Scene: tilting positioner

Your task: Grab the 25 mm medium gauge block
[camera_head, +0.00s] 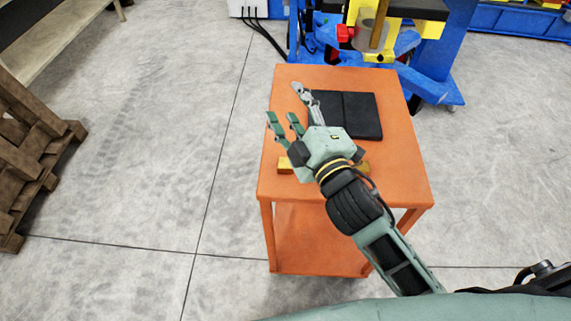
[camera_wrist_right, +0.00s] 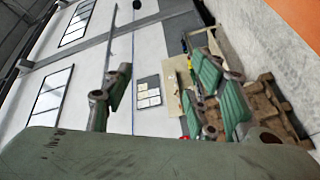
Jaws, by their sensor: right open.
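My right gripper (camera_head: 285,106) is open and empty above the orange table (camera_head: 400,170), with its fingers pointing to the far left. Brass-yellow pieces show on both sides of the hand near the table's front: a short end (camera_head: 286,165) on the left and another bit (camera_head: 362,168) on the right. The hand hides what lies between, so I cannot tell whether they are one bar or separate blocks. I cannot make out which is the 25 mm medium gauge block. In the right wrist view my spread fingers (camera_wrist_right: 165,88) have nothing between them. My left gripper is not in view.
A black folded mat or case (camera_head: 362,115) lies on the table behind the hand. A blue and yellow machine (camera_head: 435,60) stands behind the table. Wooden pallets (camera_head: 35,150) are at the left. The grey floor between is clear.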

